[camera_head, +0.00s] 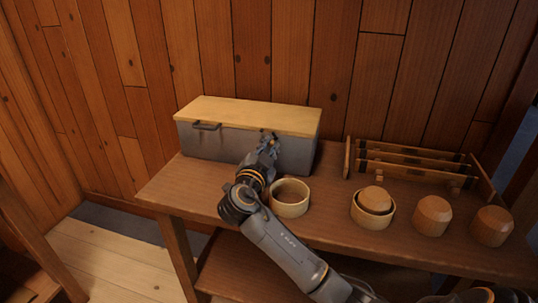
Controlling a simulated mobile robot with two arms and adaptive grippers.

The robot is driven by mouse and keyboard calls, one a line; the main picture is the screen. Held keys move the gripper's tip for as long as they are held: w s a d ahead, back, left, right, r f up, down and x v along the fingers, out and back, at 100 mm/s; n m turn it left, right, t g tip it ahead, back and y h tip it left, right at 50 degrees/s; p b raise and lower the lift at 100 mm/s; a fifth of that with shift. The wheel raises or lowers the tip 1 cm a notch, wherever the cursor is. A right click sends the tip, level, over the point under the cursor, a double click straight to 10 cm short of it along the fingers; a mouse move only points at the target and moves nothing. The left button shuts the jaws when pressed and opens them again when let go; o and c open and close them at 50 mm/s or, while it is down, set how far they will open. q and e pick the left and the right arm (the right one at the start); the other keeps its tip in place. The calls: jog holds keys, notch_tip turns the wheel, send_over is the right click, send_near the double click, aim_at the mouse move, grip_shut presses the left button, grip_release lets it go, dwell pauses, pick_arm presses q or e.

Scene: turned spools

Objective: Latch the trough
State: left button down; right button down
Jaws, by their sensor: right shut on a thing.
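The trough (225,146) is a long grey box at the back left of the table. Its pale wooden lid (245,114) lies flat over the top and looks closed. A dark handle-like latch (207,126) sticks out at the left of its front face. My right gripper (268,141) is at the right part of the trough's front face, just under the lid's front edge. It is shut on what seems to be a second latch there, which the fingers mostly hide. My left gripper is not in view.
An empty pale bowl (290,208) stands just right of my right wrist. Another bowl (371,218) holds a turned wooden spool (375,199). Two more spools (432,215) (492,226) stand to its right. A slatted wooden rack (415,166) is behind them. The table's front left (180,190) is clear.

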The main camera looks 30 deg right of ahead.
jog(key=shift+n, duration=0.4)
jog(key=shift+r+n, duration=0.1)
jog(key=shift+n, duration=0.2)
jog(key=shift+w+r+n, duration=0.1)
jog(key=shift+r+n, duration=0.05)
jog(key=shift+n, duration=0.15)
jog(key=n, duration=0.1)
jog(key=n+p, duration=0.1)
jog(key=r+n+p, duration=0.1)
jog(key=shift+w+a+n, duration=0.25)
jog(key=shift+a+n, duration=0.05)
jog(key=n, duration=0.1)
jog(key=n+p, duration=0.2)
jog(key=n, duration=0.1)
jog(key=shift+w+a+r, duration=0.3)
jog(key=shift+w, duration=0.05)
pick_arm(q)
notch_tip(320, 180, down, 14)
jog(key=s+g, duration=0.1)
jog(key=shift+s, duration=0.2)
pick_arm(e)
jog(key=shift+w+n, duration=0.1)
jog(key=shift+n, duration=0.3)
jog(key=c, duration=1.3)
grip_release()
jog(key=shift+a, duration=0.1)
